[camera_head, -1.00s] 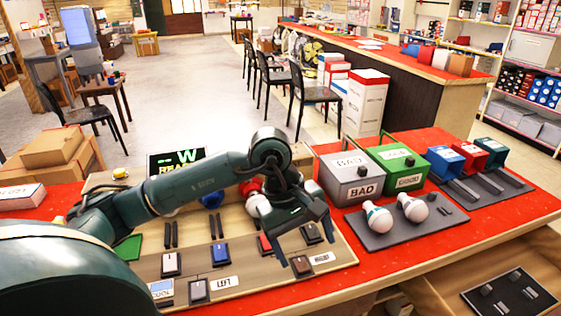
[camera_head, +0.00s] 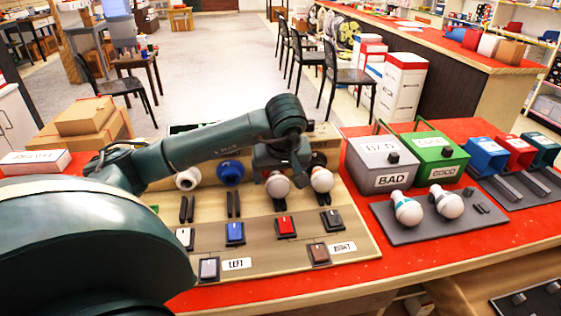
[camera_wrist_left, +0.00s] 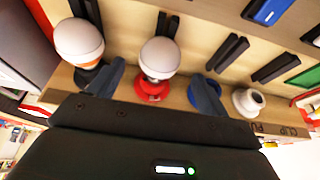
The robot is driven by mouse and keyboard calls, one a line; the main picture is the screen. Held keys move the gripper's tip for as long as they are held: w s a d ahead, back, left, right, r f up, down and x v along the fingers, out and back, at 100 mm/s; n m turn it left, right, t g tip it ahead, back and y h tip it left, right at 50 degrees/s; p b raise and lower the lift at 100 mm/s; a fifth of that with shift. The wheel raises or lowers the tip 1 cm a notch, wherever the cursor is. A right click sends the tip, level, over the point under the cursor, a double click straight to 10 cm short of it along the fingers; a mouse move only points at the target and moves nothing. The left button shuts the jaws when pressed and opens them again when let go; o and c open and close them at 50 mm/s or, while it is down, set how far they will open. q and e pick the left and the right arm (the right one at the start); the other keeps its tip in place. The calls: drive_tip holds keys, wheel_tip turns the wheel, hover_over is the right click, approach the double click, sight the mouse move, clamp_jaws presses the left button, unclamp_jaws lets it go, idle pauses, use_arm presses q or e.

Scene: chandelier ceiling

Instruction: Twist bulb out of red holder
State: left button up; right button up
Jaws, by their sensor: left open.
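A white bulb (camera_head: 278,186) sits in the red holder (camera_wrist_left: 150,91) on the sloped board's back edge; the holder is mostly hidden in the head view. The bulb also shows in the left wrist view (camera_wrist_left: 161,57). My left gripper (camera_head: 285,165) is open behind this bulb. In the wrist view its fingers (camera_wrist_left: 155,88) stand on either side of the red holder, with no clear contact. The right gripper is not in view.
A second bulb (camera_head: 322,180) stands close on the right. Blue (camera_head: 231,172) and white (camera_head: 187,179) holders are on the left. Two bulbs lie on a grey mat (camera_head: 410,236) before the BAD (camera_head: 384,164) and GOOD (camera_head: 436,159) boxes.

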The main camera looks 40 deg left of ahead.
sight(278, 179)
use_arm(q)
drive_tip(key=shift+x, duration=1.85)
drive_tip(key=shift+c, duration=0.2)
drive_tip(key=c, duration=1)
drive_tip(key=shift+s+t+h+b, duration=0.15)
drive_tip(key=shift+t+h+b, duration=0.55)
drive_tip(key=shift+b, duration=1.1)
drive_tip(key=shift+s+a+f+n+t+h+b, duration=0.2)
drive_tip(key=shift+n+t+h+b, duration=0.3)
drive_tip(key=shift+b, duration=1.5)
idle(1.2)
